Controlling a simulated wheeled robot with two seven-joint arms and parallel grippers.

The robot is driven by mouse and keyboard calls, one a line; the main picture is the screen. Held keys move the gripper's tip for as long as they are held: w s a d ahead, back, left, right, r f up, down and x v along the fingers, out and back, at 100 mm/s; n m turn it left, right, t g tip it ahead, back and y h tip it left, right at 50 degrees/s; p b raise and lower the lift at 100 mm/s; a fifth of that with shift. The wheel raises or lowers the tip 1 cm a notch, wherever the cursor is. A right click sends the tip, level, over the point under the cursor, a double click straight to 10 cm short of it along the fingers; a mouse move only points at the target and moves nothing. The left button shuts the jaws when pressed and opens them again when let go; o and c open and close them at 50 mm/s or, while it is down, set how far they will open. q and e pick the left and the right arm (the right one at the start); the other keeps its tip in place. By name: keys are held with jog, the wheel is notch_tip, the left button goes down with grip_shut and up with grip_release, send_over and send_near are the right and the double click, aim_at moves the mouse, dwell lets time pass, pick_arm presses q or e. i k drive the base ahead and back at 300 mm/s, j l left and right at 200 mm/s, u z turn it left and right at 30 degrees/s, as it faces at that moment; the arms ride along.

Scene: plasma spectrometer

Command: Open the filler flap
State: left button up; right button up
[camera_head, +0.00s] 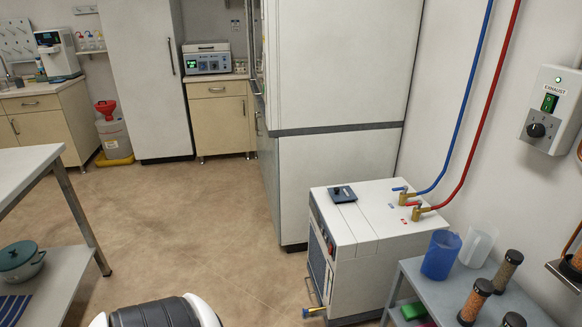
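A white floor-standing unit (375,225) stands at the lower right, against the tall white cabinet and the wall. A small dark square flap (342,193) lies flat on the left part of its top and looks closed. Blue and red hoses run down the wall to brass valves (422,211) at the right of the top. Neither of my grippers is in view.
A grey shelf table (474,290) beside the unit holds a blue jug (440,254), a clear jug (476,247) and several filled cylinders. A tall white cabinet (340,70) stands behind. A table (25,165) is at left. Open floor (200,235) lies between.

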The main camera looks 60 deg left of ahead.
aim_at(344, 194)
jog(key=u, duration=1.45)
jog(key=i+j+z, duration=0.35)
